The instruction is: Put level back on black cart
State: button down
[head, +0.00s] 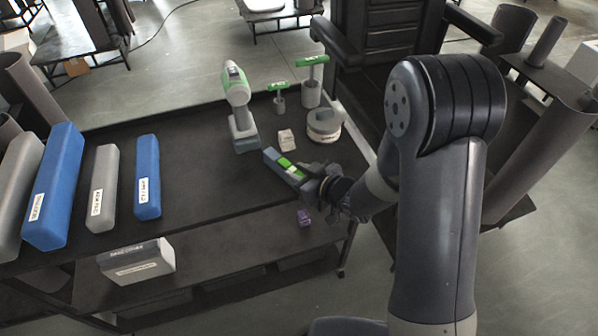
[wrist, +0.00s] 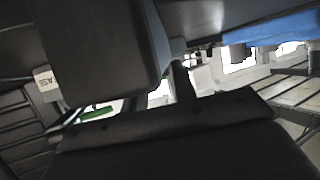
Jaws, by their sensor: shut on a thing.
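The level (head: 284,164) is a short grey-blue bar with bright green parts, seen in the head view. My gripper (head: 302,180) is shut on its near right end. The level slants up and to the left from the gripper, over the right part of the black cart (head: 195,200). I cannot tell whether it touches the cart top or hangs just above it. In the wrist view a large dark shape with a grey-blue edge fills the upper left, and I cannot tell for sure what it is. The gripper hides the level's near end.
A green-and-grey drill (head: 238,105), a small white box (head: 286,139), a round tape-like case (head: 324,125) and green-handled tools (head: 312,80) stand behind the level. Blue and grey bars (head: 148,177) lie at left. A purple item (head: 303,217) sits on the lower shelf. The cart's middle is clear.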

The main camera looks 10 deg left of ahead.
jog(key=shift+f, duration=0.2)
jog(key=c, duration=1.1)
grip_release()
jog(key=shift+r, duration=0.1)
jog(key=shift+c, duration=0.2)
jog(key=shift+r, duration=0.1)
jog(key=shift+d+r, duration=0.15)
jog(key=shift+d, duration=0.05)
jog(key=v, duration=1.1)
jog(key=shift+s+d, duration=0.2)
jog(key=shift+s, duration=0.15)
